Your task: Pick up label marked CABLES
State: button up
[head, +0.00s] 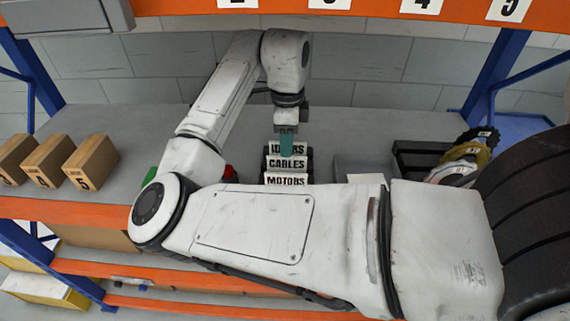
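The label marked CABLES (287,164) is a white plate with black letters, the middle one of three stacked in the picture in a dark holder on the shelf. Above it is a white label (272,149) whose middle letters are hidden; below it is the label marked MOTORS (287,181). Whether the fingers are open or shut is not clear.
Several numbered brown boxes (90,162) stand at the left on the grey shelf. Small green and red items are partly hidden by my arm. A grey box (362,169), black bins (422,158) and numbered parts (462,158) stand at right. The shelf behind the labels is mostly clear.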

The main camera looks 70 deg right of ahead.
aim_at(287, 159)
jog(key=shift+s+a+f+p, duration=0.15)
jog(key=shift+f+p, duration=0.25)
jog(key=shift+f, duration=1.1)
jog(key=shift+w+a+f+p, duration=0.1)
jog(key=shift+f+p, duration=0.3)
jog(key=shift+f, duration=1.05)
jog(key=shift+c, duration=0.2)
grip_shut()
